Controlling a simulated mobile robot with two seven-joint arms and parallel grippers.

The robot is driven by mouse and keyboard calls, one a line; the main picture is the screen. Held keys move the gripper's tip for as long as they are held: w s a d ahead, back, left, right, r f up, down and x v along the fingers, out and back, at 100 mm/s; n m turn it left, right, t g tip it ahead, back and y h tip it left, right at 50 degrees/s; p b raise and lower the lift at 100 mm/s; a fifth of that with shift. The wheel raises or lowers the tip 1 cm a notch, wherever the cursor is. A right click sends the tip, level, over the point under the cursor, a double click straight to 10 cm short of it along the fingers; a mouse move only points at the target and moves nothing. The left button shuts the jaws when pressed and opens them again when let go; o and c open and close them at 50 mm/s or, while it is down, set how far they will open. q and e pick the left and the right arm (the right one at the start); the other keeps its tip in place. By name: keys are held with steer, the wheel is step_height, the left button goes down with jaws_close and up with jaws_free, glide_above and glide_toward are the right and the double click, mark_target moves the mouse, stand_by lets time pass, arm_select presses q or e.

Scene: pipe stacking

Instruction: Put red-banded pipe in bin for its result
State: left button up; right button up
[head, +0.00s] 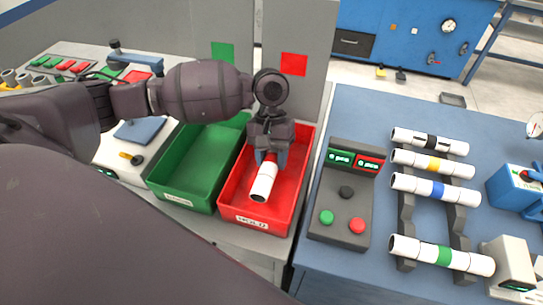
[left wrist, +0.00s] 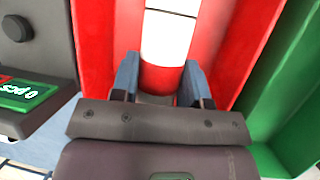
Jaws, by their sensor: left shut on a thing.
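The red-banded pipe (head: 262,186) is white with a red band and is in my left gripper (head: 270,158), over the red bin (head: 284,212). In the head view its lower white end tilts toward the front of the bin. In the left wrist view, the pipe (left wrist: 168,35) runs between the blue fingertips of the gripper (left wrist: 161,82), which are closed on its red band. Whether the pipe touches the bin floor is unclear. The green bin (head: 183,176) stands directly left of the red bin and looks empty. My right gripper is not in view.
A control box (head: 343,197) with green, red and black buttons stands right of the red bin. Further right, a dark rack (head: 408,215) holds several pipes with black, yellow, blue and green bands. A grey panel with green and red squares stands behind the bins.

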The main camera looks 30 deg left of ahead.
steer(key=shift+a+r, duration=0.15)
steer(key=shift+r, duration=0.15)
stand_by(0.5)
arm_select(q)
steer(key=o, duration=1.1)
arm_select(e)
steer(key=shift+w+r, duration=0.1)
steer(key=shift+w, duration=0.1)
arm_select(q)
steer(key=p+v, duration=0.2)
steer(key=v, duration=0.7)
steer(key=shift+w+r, duration=0.15)
steer(key=shift+r, duration=0.15)
steer(key=shift+w+a+r, duration=0.15)
steer(key=shift+a+r, duration=0.05)
steer(key=shift+r, duration=0.3)
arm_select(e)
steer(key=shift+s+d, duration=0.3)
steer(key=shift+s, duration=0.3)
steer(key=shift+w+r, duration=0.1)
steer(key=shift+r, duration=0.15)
